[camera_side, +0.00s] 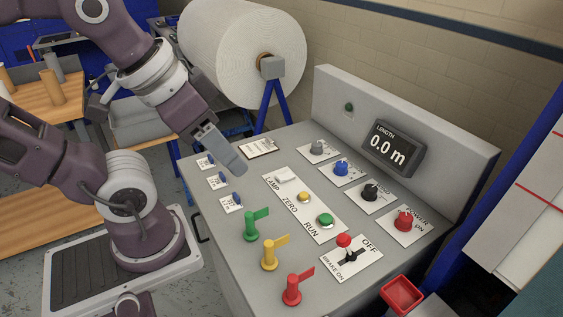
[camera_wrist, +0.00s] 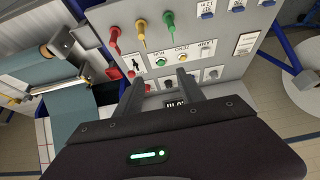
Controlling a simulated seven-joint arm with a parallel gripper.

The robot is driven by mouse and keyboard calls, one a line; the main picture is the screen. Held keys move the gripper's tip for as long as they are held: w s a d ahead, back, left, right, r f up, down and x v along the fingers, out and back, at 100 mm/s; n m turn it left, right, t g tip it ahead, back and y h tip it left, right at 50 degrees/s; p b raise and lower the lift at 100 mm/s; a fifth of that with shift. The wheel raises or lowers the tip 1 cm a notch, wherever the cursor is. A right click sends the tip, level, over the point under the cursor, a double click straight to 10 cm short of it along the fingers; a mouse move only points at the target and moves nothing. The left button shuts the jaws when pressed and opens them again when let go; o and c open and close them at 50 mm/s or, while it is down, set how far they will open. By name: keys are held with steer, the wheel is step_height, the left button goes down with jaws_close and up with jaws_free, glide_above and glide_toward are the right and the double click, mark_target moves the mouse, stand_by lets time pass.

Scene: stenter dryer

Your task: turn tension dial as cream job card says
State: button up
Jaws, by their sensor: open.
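A row of dials sits on the sloped console: a grey dial (camera_side: 318,147), a blue dial (camera_side: 341,167), a black dial (camera_side: 370,191) and a red dial (camera_side: 404,218). Their small labels are mostly unreadable, so I cannot tell which is the tension dial. A pale card on a clipboard (camera_side: 258,146) lies at the console's back left; it also shows in the wrist view (camera_wrist: 246,43). Its writing is too small to read. My gripper (camera_side: 236,167) is open and empty above the console, left of the dials. In the wrist view its fingers (camera_wrist: 160,84) partly hide the dial row.
Green (camera_side: 251,225), yellow (camera_side: 269,254) and red (camera_side: 292,289) levers stand along the front. A brake lever (camera_side: 346,249), lamp switch (camera_side: 286,175) and push buttons sit between. The length display (camera_side: 394,147) reads 0.0 m. A red tray (camera_side: 402,293) is at the right.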

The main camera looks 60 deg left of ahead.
steer(key=w+a+r+n, duration=0.1)
steer(key=w+r+n, duration=0.15)
steer(key=w, duration=0.45)
steer(key=n+g+y, duration=0.4)
steer(key=n, duration=0.6)
glide_above(342, 164)
steer(key=s+d, duration=0.2)
steer(key=d, duration=0.1)
step_height(342, 164, down, 17)
steer(key=shift+n, duration=0.45)
steer(key=x, duration=0.9)
steer(key=shift+w+d, duration=0.3)
steer(key=shift+w, duration=0.05)
steer(key=shift+a+f, duration=0.15)
steer(key=shift+f, duration=0.25)
steer(key=shift+c, duration=0.2)
jaws_close()
